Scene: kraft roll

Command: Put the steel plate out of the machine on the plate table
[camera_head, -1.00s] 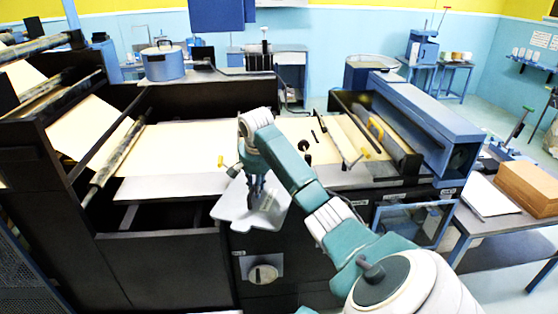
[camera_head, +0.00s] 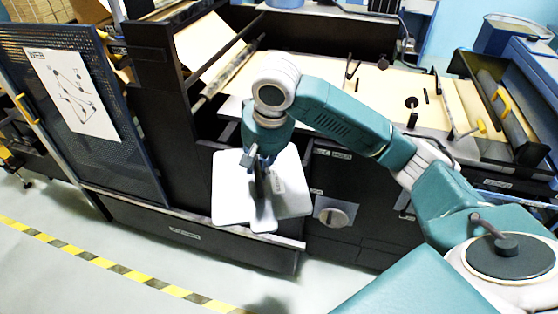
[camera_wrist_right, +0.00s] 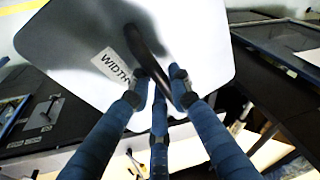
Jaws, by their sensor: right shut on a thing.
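The steel plate (camera_head: 233,197) is a light grey sheet with rounded corners, held in front of the dark machine (camera_head: 355,205). In the right wrist view the plate (camera_wrist_right: 70,35) fills the upper left, with a "WIDTH" label and a dark upright handle. My right gripper (camera_head: 262,178) is shut on this handle; its blue fingers (camera_wrist_right: 165,88) close around it in the wrist view. The plate is clear of the machine's paper bed. My left gripper is not in view. The plate table is not seen in the current head view.
A dark perforated guard panel (camera_head: 45,65) with a diagram sheet (camera_head: 72,95) stands at the left. The machine's low front ledge (camera_head: 190,235) lies below the plate. Floor with a yellow-black stripe (camera_head: 120,270) is clear at the lower left. Pale paper (camera_head: 325,75) runs across the machine.

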